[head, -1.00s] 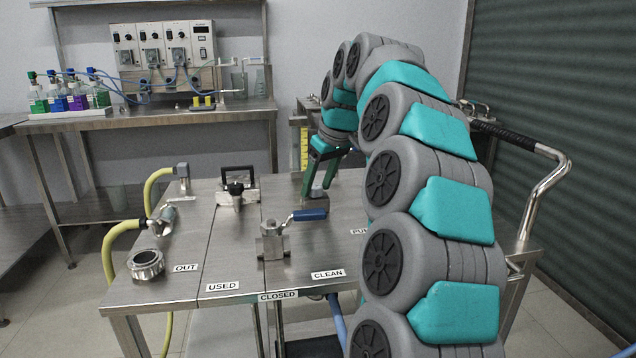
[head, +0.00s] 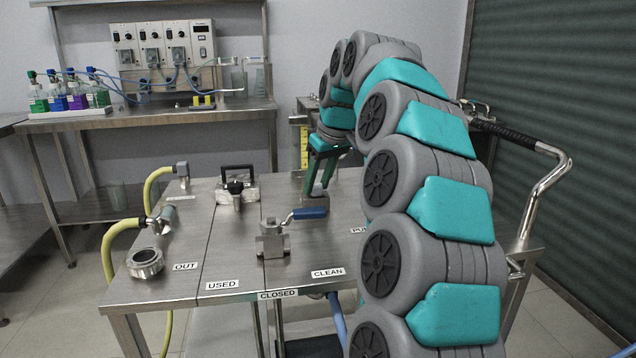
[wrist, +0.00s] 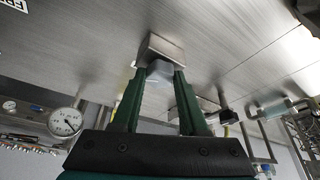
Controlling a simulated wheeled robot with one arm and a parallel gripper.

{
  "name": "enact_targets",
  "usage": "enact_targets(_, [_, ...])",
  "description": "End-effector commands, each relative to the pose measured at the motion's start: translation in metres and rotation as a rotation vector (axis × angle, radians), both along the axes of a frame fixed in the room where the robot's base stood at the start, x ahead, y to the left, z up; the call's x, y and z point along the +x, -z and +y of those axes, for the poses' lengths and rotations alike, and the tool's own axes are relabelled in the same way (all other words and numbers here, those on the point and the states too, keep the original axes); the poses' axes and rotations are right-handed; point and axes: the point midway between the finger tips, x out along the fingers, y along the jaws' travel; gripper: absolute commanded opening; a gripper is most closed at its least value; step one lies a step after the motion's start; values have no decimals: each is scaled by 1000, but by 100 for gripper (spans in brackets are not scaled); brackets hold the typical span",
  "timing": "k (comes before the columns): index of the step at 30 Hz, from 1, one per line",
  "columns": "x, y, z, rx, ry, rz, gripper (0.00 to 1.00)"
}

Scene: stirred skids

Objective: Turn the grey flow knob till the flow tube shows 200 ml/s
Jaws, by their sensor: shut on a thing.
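The grey flow knob (wrist: 159,71) is a light grey block on a steel housing (wrist: 160,47), seen in the wrist view. My gripper (wrist: 160,79) is shut on it, with one dark green finger on each side. In the head view my gripper (head: 316,192) points down at the far part of the steel table, and the knob cannot be made out there. A yellow marked strip (head: 304,148) stands behind my gripper, partly hidden. It may belong to the flow tube, but no reading can be made out.
A blue-handled valve (head: 272,241) stands on the table by the CLOSED label. A clamp with a black handle (head: 237,189) and an open pipe fitting (head: 145,262) are to its left. A round dial gauge (wrist: 65,121) shows in the wrist view. A bent rail (head: 540,190) is right of my arm.

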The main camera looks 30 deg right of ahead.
Motion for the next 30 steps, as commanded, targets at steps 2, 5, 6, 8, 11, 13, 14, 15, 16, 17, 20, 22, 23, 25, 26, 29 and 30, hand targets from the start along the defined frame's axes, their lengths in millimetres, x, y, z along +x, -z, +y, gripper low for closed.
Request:
enact_targets(2, [0, 1, 0, -2, 39, -2, 0])
enact_targets(5, [-1, 1, 0, -2, 107, -2, 0])
enact_targets(6, [-1, 1, 0, -2, 137, -2, 0])
enact_targets(8, [-1, 1, 1, -3, 189, -3, 0])
enact_targets(11, [-1, 1, 2, -2, 281, -2, 0])
enact_targets(13, [0, 1, 3, -4, 348, -3, 0])
enact_targets(14, [0, 1, 3, -3, 377, -4, 0])
enact_targets(15, [0, 1, 3, -2, 415, -3, 0])
enact_targets(16, [0, 1, 4, -2, 443, -4, 0])
enact_targets(17, [1, 1, 4, -4, 471, -4, 0])
enact_targets(20, [1, 1, 4, -2, 563, -2, 0])
enact_targets(22, [1, 1, 5, -3, 622, -3, 0])
enact_targets(23, [2, 1, 5, -3, 646, -2, 0])
enact_targets(25, [1, 1, 5, -1, 703, -1, 0])
enact_targets(26, [2, 1, 6, -1, 724, -1, 0])
enact_targets(29, [2, 0, 7, -1, 789, -3, 0])
enact_targets(30, [2, 0, 7, -1, 811, -3, 0])
